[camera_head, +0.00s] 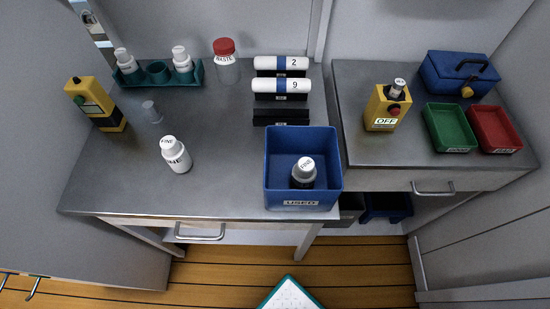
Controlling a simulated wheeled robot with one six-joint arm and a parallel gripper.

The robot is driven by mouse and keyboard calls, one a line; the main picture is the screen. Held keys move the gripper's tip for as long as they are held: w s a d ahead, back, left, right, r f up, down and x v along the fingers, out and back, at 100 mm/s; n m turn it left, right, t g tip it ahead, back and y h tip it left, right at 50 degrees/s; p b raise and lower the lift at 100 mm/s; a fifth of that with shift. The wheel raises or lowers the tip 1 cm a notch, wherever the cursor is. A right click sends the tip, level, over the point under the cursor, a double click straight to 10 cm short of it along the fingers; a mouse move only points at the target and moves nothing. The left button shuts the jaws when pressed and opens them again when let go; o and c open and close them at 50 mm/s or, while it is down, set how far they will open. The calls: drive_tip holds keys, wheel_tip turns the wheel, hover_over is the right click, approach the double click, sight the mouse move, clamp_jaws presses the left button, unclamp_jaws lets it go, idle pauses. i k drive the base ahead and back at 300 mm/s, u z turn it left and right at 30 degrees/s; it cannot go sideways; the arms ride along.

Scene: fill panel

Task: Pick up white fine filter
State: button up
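A white fine filter (177,155) stands upright on the left metal bench, near its front edge. It has a white body and cap, with "FINE" on the label. Another filter marked "FINE" (304,173), with a white cap and dark body, stands in the blue "USED" bin (303,203). Two white-capped filters, one at the left (125,60) and one at the right (182,58), sit in a green rack (157,82) at the back left. Their labels are too small to read. My gripper is not in view.
A small clear cup (152,112) and a yellow device (95,103) are left of the filter. A red-lidded waste jar (226,62) and a black rack with numbered white cylinders (281,86) stand behind. The right bench holds a yellow "OFF" box (386,108) and trays. The bench centre is clear.

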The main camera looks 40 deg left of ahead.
sight(174, 151)
drive_tip(key=u, duration=2.25)
